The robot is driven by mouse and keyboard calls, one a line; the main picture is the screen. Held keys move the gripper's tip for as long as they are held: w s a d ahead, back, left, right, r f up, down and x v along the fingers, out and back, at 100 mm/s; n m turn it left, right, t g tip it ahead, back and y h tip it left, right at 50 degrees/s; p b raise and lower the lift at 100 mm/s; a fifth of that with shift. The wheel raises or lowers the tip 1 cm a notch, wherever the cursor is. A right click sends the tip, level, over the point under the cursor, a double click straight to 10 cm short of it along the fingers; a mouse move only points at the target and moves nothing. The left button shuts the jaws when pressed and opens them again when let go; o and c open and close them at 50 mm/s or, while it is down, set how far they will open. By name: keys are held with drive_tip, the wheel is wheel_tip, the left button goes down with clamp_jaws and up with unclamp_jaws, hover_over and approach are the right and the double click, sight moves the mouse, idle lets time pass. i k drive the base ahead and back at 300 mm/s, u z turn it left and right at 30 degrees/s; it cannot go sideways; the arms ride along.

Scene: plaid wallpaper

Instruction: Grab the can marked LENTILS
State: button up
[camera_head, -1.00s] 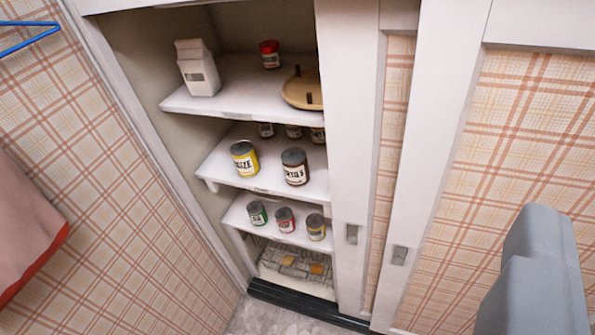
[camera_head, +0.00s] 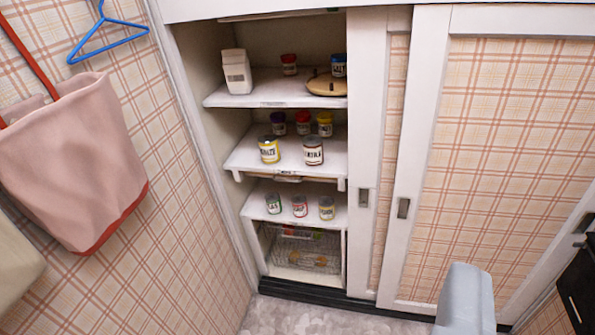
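A can with a brown lid (camera_head: 313,151) stands upright on the right part of the cupboard's middle shelf (camera_head: 290,172). Its label is small and blurred but looks like LENTILS. A yellow can (camera_head: 269,149), whose label looks like MAIZE, stands to its left. A grey piece of my gripper (camera_head: 466,299) shows at the lower right, well in front of the cupboard and apart from the cans. Its fingertips cannot be made out, so I cannot tell whether it is open or shut.
Jars (camera_head: 303,122) stand behind those two cans. Smaller cans (camera_head: 300,206) stand on the shelf below, and a wire basket (camera_head: 300,250) sits at the bottom. A white sliding door (camera_head: 376,180) borders the opening on the right. A pink bag (camera_head: 75,160) hangs at the left.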

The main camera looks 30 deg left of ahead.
sight(312, 146)
drive_tip(key=k, duration=0.55)
drive_tip(key=u, duration=1)
drive_tip(key=i, duration=2)
drive_tip(key=z, duration=1.25)
drive_tip(key=i, duration=0.5)
drive_tip(key=u, duration=0.15)
